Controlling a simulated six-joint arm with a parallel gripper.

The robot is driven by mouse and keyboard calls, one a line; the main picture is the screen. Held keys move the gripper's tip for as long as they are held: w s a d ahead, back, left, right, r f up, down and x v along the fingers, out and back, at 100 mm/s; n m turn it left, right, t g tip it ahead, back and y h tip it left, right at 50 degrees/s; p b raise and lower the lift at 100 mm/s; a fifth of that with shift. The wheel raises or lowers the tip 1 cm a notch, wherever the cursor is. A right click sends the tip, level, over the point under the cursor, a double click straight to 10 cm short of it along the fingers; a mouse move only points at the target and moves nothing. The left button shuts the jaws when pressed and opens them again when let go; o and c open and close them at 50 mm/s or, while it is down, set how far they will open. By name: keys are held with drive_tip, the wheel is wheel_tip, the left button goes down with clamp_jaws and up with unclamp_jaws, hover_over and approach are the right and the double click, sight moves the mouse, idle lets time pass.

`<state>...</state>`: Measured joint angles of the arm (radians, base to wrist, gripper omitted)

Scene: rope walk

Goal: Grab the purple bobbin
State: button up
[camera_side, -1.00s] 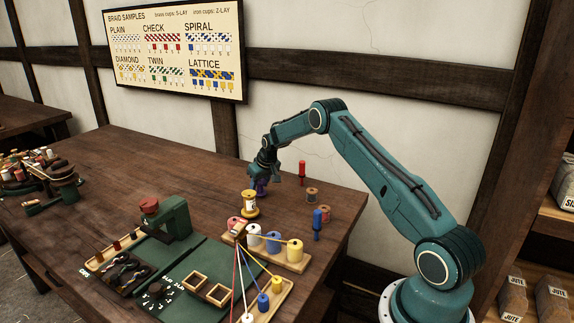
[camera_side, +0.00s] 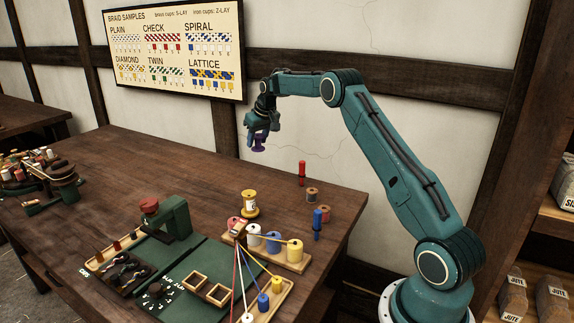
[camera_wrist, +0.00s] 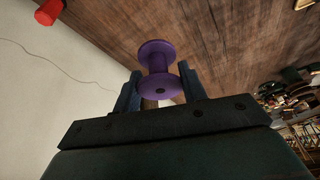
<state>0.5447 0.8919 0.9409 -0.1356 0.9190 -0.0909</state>
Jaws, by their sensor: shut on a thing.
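The purple bobbin (camera_side: 258,142) is held in the air above the back part of the table, in front of the pale wall. My gripper (camera_side: 256,132) is shut on it. In the wrist view the bobbin (camera_wrist: 157,66) shows its two round flanges and narrow core. The jaws of my gripper (camera_wrist: 160,90) stand on both sides of it. The near flange partly hides where the jaws touch it.
A red bobbin (camera_side: 302,173), small brown spools (camera_side: 312,196) and a blue bobbin (camera_side: 317,224) stand to the right. A green press (camera_side: 175,218) and a spool rack (camera_side: 285,258) sit in front.

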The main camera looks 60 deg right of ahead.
drive_tip(key=shift+r, duration=0.7)
